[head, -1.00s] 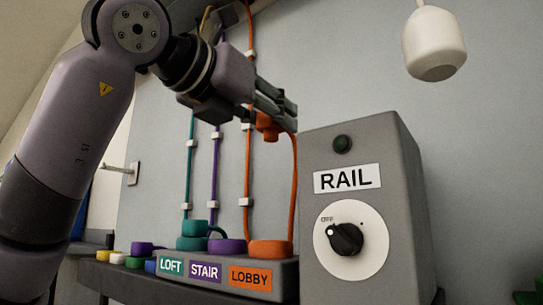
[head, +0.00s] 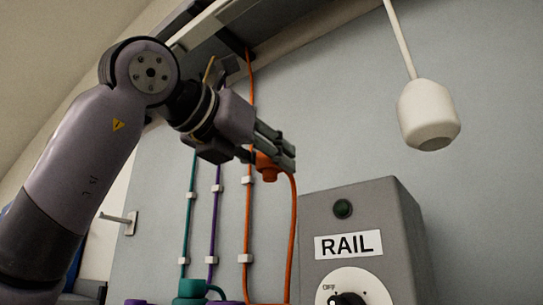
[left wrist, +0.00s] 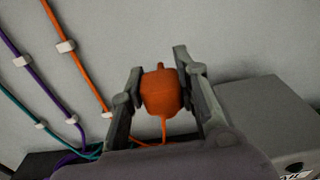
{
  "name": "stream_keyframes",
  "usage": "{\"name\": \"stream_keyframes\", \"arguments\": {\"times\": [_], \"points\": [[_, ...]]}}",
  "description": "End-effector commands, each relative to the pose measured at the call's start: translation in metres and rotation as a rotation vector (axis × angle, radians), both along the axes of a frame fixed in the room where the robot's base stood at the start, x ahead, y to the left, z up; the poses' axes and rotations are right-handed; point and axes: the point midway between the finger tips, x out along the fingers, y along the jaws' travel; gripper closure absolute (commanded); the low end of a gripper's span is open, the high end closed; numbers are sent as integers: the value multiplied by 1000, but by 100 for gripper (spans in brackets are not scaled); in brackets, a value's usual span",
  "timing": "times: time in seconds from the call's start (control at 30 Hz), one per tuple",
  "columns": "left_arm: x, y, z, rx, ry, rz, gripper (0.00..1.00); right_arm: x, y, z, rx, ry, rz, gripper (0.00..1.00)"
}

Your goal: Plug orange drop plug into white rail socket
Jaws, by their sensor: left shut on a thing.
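My left gripper (head: 280,152) is shut on the orange drop plug (head: 267,170), holding it in the air in front of the wall, up and left of the grey RAIL box. In the left wrist view the orange plug (left wrist: 160,93) sits between the two fingers (left wrist: 158,88), its orange cord hanging from it. The white rail socket (head: 428,115) hangs on a white cord at the upper right, apart from the plug; its underside shows a dark opening. My right gripper is not in view.
The grey RAIL box (head: 408,225) with a green button and a dial stands below the socket. Teal (head: 189,225), purple (head: 213,225) and orange (head: 248,220) cords run down the wall in white clips. The wall between plug and socket is clear.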

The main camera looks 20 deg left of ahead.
Motion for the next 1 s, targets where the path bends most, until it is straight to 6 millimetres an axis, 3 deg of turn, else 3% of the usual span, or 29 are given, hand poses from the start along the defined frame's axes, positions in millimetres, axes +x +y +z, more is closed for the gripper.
{"name": "stream_keyframes", "arguments": {"times": [1.0], "points": [[35, 97, 2, -3, 1, 1, 99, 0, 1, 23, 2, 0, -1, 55]]}}
